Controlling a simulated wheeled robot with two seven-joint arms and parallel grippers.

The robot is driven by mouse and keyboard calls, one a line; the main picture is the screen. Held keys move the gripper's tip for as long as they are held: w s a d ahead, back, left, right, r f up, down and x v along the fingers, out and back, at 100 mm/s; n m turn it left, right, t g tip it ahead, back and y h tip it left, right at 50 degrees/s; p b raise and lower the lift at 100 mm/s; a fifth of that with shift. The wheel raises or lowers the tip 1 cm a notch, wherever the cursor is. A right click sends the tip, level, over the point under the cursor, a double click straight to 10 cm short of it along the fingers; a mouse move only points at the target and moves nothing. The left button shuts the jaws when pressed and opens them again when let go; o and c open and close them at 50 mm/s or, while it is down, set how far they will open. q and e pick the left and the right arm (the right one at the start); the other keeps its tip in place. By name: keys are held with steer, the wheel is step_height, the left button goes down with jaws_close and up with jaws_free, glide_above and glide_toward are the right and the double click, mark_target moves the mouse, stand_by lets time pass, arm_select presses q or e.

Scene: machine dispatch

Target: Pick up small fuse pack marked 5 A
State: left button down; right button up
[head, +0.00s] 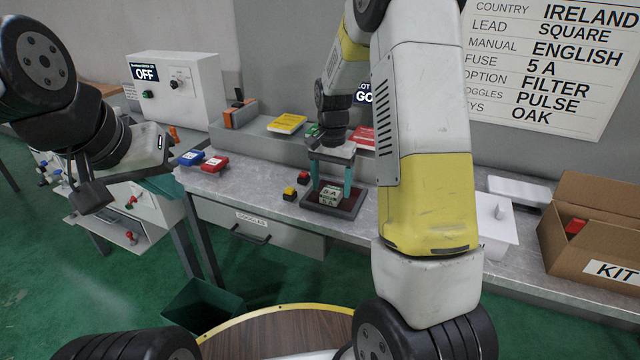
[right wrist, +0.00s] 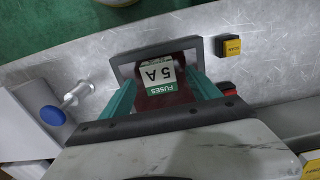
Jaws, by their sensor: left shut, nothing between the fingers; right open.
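The small fuse pack marked 5 A (head: 329,195) sits on a dark red tray with a black rim (head: 351,205) on the grey bench. Its white and green "FUSES 5 A" label shows in the right wrist view (right wrist: 160,80). My right gripper (head: 330,178) points down over the tray with its teal fingers apart, one on each side of the pack. In the right wrist view the fingers (right wrist: 163,88) flank the pack; I cannot tell whether they touch it. My left gripper (head: 90,200) is shut and empty at the far left, away from the bench.
A yellow button (head: 290,193) and a red button (head: 304,176) stand left of the tray. Blue and red packs (head: 203,160) lie further left. An open KIT carton (head: 590,240) stands at the right. A SCAN button (right wrist: 229,46) is close to the tray.

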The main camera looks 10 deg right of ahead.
step_height(320, 180, down, 2)
steer(key=shift+f, duration=0.1)
jaws_close()
stand_by(0.4)
